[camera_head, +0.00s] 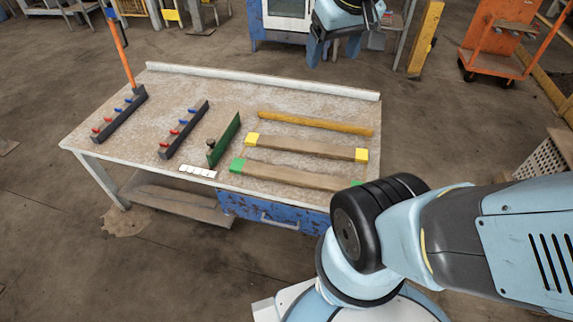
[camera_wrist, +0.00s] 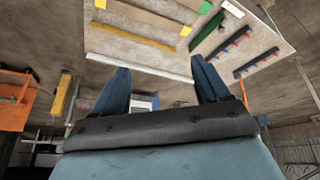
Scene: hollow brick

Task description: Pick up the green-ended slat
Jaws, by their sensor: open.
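The green-ended slat (camera_head: 290,176) is a wooden bar lying flat near the table's front edge in the head view. Its left green end shows; its right end is partly hidden behind my arm. In the wrist view one green end (camera_wrist: 205,8) shows at the top edge, and the rest is cut off. My gripper (camera_head: 338,52) is at the top of the head view, beyond the table's back edge and far from the slat. In the wrist view its two blue fingers (camera_wrist: 160,68) are wide apart with nothing between them.
A yellow-ended slat (camera_head: 305,147) and a yellow bar (camera_head: 315,123) lie behind the green-ended slat. A green plate (camera_head: 224,140) stands to its left, beside two dark pegged bars (camera_head: 184,129). A white ledge (camera_head: 260,82) runs along the table's back. An orange cart (camera_head: 497,45) stands far right.

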